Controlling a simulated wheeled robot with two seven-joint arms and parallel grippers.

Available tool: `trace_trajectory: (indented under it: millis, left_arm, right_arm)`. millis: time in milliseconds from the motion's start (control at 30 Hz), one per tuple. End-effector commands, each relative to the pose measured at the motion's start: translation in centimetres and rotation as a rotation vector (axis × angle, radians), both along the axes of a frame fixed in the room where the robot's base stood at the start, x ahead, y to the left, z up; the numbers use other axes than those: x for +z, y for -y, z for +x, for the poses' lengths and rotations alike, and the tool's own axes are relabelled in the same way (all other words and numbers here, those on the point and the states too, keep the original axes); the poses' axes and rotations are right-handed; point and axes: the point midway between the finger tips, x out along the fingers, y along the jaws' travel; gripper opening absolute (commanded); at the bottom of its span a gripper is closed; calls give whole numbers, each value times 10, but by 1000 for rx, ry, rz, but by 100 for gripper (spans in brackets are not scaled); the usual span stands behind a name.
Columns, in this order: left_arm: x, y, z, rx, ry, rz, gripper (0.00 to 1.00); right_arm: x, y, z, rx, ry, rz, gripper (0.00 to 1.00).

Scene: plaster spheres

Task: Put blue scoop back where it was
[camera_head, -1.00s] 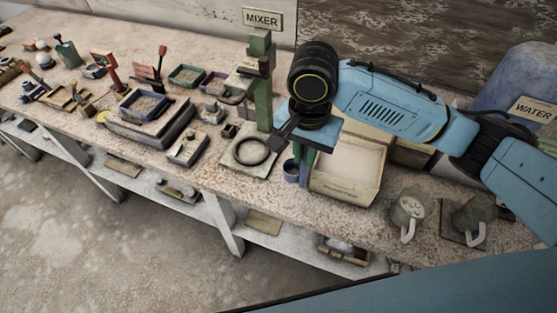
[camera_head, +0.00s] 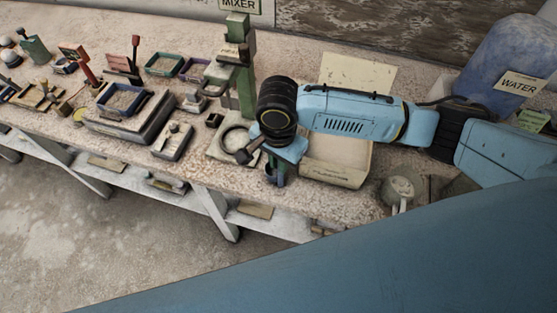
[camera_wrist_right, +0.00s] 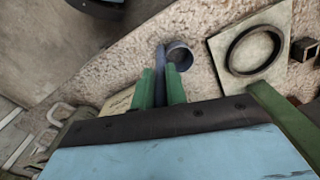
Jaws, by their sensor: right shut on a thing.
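My right gripper (camera_head: 277,172) hangs fingers-down over the bench, between the mixer base and the pale open box. In the right wrist view its two green fingers (camera_wrist_right: 161,90) are shut on the handle of the blue scoop (camera_wrist_right: 180,56). The round cup of the scoop sticks out past the fingertips, toward the mixer side. In the head view the scoop (camera_head: 268,172) shows only as a small dark blue patch beside the fingers. I cannot tell whether it touches the bench. My left gripper is out of view.
The mixer base with a dark ring (camera_head: 236,140) is just left of the gripper, under a green post (camera_head: 245,80). The pale box (camera_head: 340,175) is right of it.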

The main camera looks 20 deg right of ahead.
Motion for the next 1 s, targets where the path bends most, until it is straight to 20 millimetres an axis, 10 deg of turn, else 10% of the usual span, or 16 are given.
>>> trace_trajectory:
  millis: [333, 500, 1000]
  left_arm:
    - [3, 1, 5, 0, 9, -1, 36]
    - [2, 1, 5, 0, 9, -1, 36]
    - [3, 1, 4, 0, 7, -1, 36]
  right_arm:
    - [-3, 0, 0, 0, 0, 0, 0]
    - [-4, 0, 1, 1, 1, 1, 35]
    - [20, -1, 1, 2, 3, 4, 36]
